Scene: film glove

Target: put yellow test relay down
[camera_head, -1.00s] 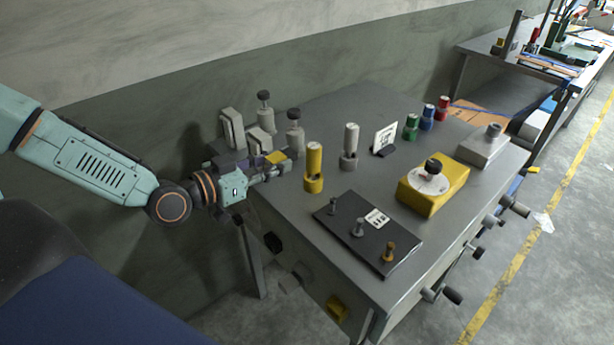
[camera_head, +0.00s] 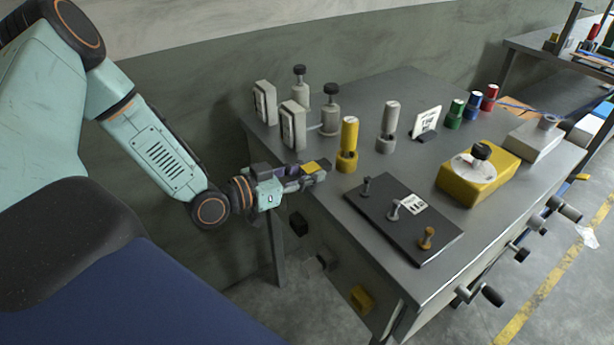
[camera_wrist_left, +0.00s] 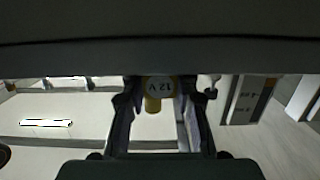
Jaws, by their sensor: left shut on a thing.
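The yellow test relay (camera_head: 310,167) shows as a small yellow block at the tip of my left gripper (camera_head: 314,173) in the head view. The gripper is shut on it, and the fingers cover much of it. The gripper lies at the left edge of the grey workbench (camera_head: 375,290), just left of a yellow post. Whether the relay touches the bench I cannot tell. My right gripper is not in view.
A yellow post (camera_head: 348,140) and grey post (camera_head: 390,125) stand near the gripper. Grey blocks (camera_head: 293,125) stand behind it. A black plate with pegs (camera_head: 400,230) lies in front right. A yellow box (camera_head: 468,185) sits farther right. Bare bench top lies between them.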

